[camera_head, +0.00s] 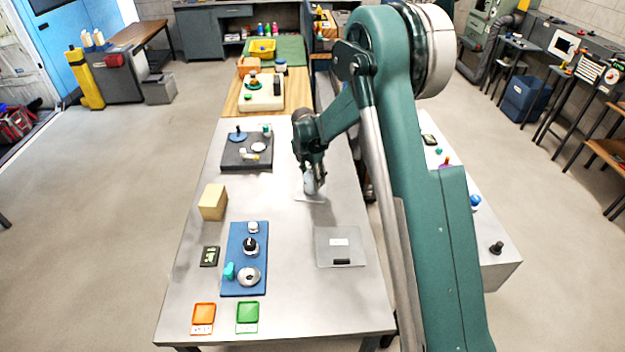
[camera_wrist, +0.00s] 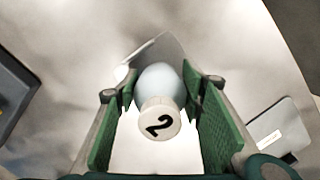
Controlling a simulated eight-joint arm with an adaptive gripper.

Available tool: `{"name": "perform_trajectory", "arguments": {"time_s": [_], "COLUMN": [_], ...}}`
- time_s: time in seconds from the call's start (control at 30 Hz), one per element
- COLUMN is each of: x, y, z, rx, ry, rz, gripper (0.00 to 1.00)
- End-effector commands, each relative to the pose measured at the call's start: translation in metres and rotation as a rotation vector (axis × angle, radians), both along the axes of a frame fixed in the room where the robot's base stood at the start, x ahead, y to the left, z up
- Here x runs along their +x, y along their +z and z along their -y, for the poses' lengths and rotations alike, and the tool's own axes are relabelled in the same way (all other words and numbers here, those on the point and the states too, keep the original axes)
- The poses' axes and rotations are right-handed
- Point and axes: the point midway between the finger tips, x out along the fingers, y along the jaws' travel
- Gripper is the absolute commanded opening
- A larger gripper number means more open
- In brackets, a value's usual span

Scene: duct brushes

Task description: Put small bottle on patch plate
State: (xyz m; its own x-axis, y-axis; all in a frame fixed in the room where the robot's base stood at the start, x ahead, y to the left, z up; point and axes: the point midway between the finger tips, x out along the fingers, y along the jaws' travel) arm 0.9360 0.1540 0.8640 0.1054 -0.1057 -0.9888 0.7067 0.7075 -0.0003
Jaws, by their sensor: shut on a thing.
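My gripper (camera_head: 312,186) is over the middle of the metal table. In the wrist view its green-padded fingers (camera_wrist: 160,92) are shut on a pale, rounded small bottle (camera_wrist: 160,80) with a white cap marked "2". In the head view the bottle (camera_head: 309,184) shows only as a small pale shape, partly hidden by the fingers. A thin pale plate (camera_head: 310,198) lies just under and beside it; I cannot tell whether the bottle touches it. A flat grey plate (camera_head: 330,242) with a white label and dark bar lies nearer on the table. I cannot tell which is the patch plate.
A blue tray (camera_head: 233,285) with several parts, a tan block (camera_head: 213,202), an orange dish (camera_head: 203,316) and a green dish (camera_head: 247,315) are on the left. A dark tray (camera_head: 234,163) stands farther back. Bare table (camera_head: 300,300) lies at the front.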

Motion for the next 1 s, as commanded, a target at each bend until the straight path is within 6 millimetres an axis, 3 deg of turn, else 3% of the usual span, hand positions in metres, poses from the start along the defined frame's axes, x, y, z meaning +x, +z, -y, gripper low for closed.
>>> {"name": "perform_trajectory", "arguments": {"time_s": [0.37,0.4,0.5,1.0], "x": [0.0,0.0001,0.0001,0.0], "y": [-0.003,-0.003,-0.0024,0.0019], "z": [0.0,0.0,0.0,0.0], "rx": [0.0,0.0,0.0,0.0], "ry": [0.0,0.0,0.0,0.0], "rz": [0.0,0.0,0.0,0.0], "gripper": [0.22,0.42,0.54,0.54]}}
